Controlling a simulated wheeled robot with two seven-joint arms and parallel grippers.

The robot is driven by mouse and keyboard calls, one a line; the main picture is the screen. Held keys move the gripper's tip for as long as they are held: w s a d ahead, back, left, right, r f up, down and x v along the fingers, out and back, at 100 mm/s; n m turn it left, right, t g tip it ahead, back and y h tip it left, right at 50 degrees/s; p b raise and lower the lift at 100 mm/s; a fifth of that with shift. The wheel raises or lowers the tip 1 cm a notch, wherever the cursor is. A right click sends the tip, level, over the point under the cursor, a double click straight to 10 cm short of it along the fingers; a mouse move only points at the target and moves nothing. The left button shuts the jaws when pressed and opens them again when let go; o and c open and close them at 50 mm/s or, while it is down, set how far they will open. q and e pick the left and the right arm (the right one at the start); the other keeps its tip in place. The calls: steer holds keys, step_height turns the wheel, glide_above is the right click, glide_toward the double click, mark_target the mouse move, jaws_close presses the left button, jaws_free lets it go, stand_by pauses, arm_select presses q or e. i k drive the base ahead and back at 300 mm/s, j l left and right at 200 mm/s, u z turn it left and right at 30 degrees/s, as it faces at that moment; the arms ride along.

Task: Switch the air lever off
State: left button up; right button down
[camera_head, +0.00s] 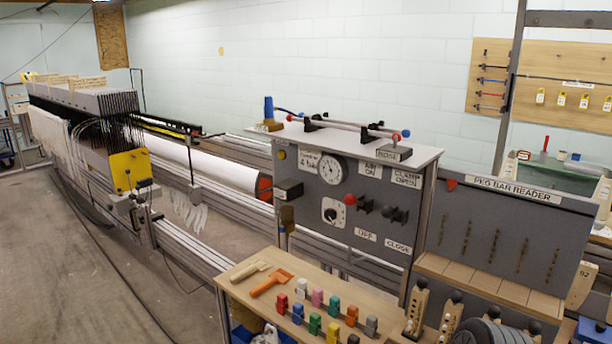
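A grey control panel (323,190) stands right of centre. The air lever (350,199) has a red knob and a dark body, and sits between the "AIR ON" label (372,169) above and the "OFF" label (365,235) below. Its knob sticks out toward the left of its body, at about mid-height between the two labels; I cannot tell its exact setting. To its right is a similar clamp lever (387,211) with a dark knob, between "CLAMP OPEN" and "CLOSE" labels. Neither of my grippers shows in this view.
A round gauge (332,169) and a rotary dial (335,211) sit left of the levers. Below, a wooden bench (240,291) holds several coloured pegs and an orange tool (270,282). A peg bar reader board (505,237) stands to the right. Space before the levers looks clear.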

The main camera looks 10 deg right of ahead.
mark_target(350, 200)
steer(key=i+j, duration=0.15)
steer(key=j, duration=0.15)
steer(key=i+j+z, duration=0.1)
steer(key=j, duration=0.25)
steer(key=i+j, duration=0.25)
steer(key=i+j+z, duration=0.1)
steer(key=j, duration=0.3)
steer(key=i+j, duration=0.2)
steer(key=j, duration=0.15)
steer(key=i+j+z, duration=0.1)
steer(key=j, duration=0.25)
